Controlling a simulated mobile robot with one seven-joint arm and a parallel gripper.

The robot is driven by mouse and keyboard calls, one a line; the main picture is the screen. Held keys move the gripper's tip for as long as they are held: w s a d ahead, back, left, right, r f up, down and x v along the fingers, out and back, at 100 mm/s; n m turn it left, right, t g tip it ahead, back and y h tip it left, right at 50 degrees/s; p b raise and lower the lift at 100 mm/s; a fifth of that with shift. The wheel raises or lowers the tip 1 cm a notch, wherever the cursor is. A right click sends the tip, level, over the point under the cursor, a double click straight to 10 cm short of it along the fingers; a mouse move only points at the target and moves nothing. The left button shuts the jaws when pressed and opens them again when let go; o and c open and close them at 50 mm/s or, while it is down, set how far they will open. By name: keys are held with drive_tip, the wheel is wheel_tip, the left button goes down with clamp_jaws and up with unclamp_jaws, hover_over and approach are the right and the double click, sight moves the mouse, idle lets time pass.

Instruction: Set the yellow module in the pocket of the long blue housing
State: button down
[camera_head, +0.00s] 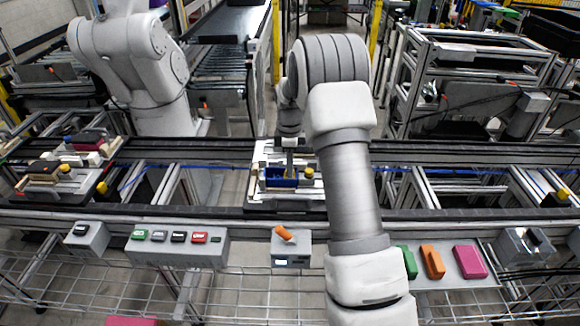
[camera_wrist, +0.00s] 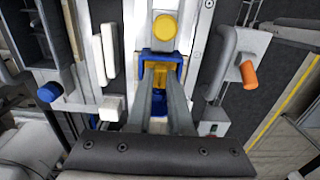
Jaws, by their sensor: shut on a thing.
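The blue housing (camera_head: 278,180) sits on a white pallet fixture (camera_head: 263,158) in the middle of the conveyor. In the wrist view, the blue housing (camera_wrist: 161,56) frames the far end of my fingers. The yellow module (camera_wrist: 157,76) shows between my fingertips, inside the housing's outline; its depth in the pocket cannot be judged. My gripper (camera_wrist: 162,82) is shut on it and points down over the housing. In the head view my gripper (camera_head: 289,167) partly covers the housing, and the module is hidden.
A yellow round knob (camera_wrist: 164,27) stands just beyond the housing. A box with an orange lever (camera_head: 283,233) and a button panel (camera_head: 178,240) line the front rail. Green, orange and pink (camera_head: 469,261) blocks lie at the front right. Another loaded pallet (camera_head: 62,175) stands left.

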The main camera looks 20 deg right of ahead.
drive_tip(key=shift+f+b, duration=0.55)
drive_tip(key=shift+f, duration=0.2)
idle(0.5)
drive_tip(key=c, duration=1.1)
unclamp_jaws()
drive_tip(key=shift+c, duration=0.2)
drive_tip(key=shift+r, duration=0.15)
drive_tip(key=shift+r+p, duration=0.85)
drive_tip(key=shift+r, duration=0.3)
drive_tip(key=o, duration=0.6)
drive_tip(key=shift+c, duration=0.2)
